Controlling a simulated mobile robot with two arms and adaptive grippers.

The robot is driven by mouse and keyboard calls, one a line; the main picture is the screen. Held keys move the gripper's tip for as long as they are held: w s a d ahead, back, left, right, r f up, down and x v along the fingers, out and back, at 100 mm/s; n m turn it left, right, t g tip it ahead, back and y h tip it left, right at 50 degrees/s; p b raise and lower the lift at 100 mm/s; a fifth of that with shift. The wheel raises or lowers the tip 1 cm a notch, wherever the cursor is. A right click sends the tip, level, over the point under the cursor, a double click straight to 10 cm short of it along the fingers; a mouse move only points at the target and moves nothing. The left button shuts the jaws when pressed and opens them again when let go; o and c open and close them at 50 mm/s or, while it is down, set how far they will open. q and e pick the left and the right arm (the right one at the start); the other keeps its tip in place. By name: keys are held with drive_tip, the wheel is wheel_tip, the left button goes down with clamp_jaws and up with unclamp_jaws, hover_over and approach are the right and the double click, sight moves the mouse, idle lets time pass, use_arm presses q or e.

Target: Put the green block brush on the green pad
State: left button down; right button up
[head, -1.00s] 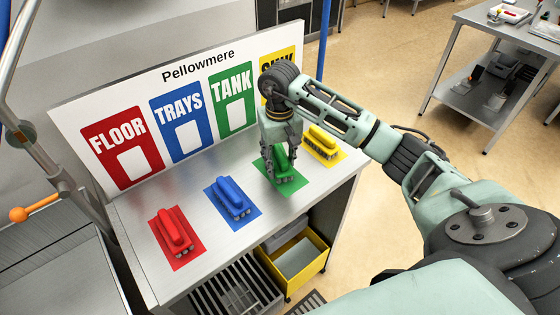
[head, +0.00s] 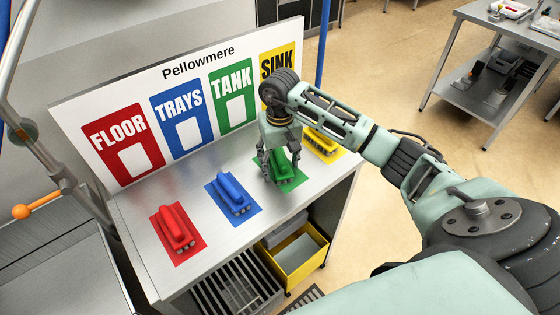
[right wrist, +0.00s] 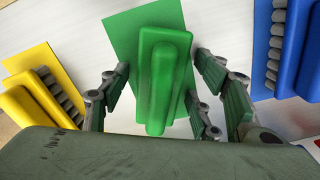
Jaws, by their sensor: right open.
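The green block brush (head: 281,166) lies on the green pad (head: 297,181) on the steel counter. In the right wrist view the brush (right wrist: 160,80) sits toward one side of the pad (right wrist: 121,36), its handle facing the camera. My right gripper (head: 281,163) is open and low over the brush, with fingers on both sides of it. In the right wrist view, gaps show between the fingers (right wrist: 160,92) and the handle. The fingers partly hide the brush in the head view. My left gripper is out of view.
A blue brush (head: 233,195) and a red brush (head: 174,227) lie on matching pads to the left. A yellow brush (head: 322,141) lies close on the right. A labelled white board (head: 180,78) stands behind, near my right wrist.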

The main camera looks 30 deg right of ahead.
sight(280, 155)
drive_tip(key=shift+r, duration=0.15)
drive_tip(key=shift+w+r, duration=0.1)
drive_tip(key=shift+r, duration=0.25)
wheel_tip(280, 155, up, 10)
drive_tip(key=b, duration=0.3)
drive_tip(key=shift+r, duration=0.65)
drive_tip(key=shift+a, duration=0.1)
